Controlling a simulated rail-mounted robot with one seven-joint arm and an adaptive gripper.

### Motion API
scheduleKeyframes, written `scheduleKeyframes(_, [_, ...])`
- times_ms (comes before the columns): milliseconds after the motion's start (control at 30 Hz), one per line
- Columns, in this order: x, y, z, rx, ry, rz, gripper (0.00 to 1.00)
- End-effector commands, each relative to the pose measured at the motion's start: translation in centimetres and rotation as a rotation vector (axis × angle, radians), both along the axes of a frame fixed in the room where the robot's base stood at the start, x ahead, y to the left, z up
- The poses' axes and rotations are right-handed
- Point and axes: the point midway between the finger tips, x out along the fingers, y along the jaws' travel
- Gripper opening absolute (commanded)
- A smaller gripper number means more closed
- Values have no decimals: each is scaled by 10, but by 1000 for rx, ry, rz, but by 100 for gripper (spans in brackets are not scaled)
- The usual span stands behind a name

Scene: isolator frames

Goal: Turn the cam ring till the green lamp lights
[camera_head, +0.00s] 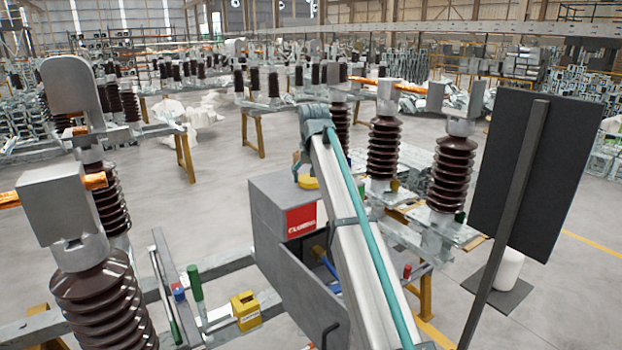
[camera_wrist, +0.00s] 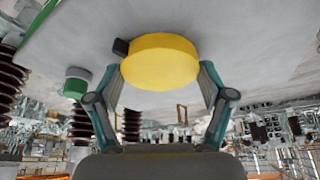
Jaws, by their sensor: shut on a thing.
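The cam ring appears to be the yellow round piece (camera_wrist: 160,62) in the wrist view, on a pale grey surface, with a small dark block at its left edge. My gripper (camera_wrist: 160,76) is shut on it, one teal finger on each side. In the head view the yellow piece (camera_head: 308,182) shows at the top of a grey cabinet (camera_head: 277,255), mostly behind my arm. A green-ended round fitting (camera_wrist: 75,84) sits left of the ring in the wrist view; I cannot tell whether it is the lamp or whether it is lit.
Brown ribbed insulators (camera_head: 383,150) stand behind and right of the cabinet, and another (camera_head: 105,305) is at front left. A dark panel (camera_head: 540,160) on a post stands at the right. A yellow block (camera_head: 245,310) and a green-handled tool (camera_head: 195,283) are left of the cabinet.

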Motion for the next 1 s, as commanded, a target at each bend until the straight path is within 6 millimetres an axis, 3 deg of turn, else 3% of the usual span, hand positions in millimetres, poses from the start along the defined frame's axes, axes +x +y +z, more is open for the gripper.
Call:
scheduleKeyframes(300, [1, 3, 0, 0, -2, -263, 46])
scheduleKeyframes(633, [1, 2, 1, 0, -3, -285, 46])
scheduleKeyframes(667, [1, 2, 1, 0, -3, -285, 82])
scheduleKeyframes(767, [1, 2, 1, 0, -3, -284, 99])
scheduleKeyframes(1000, [0, 2, 0, 1, -2, -283, 100])
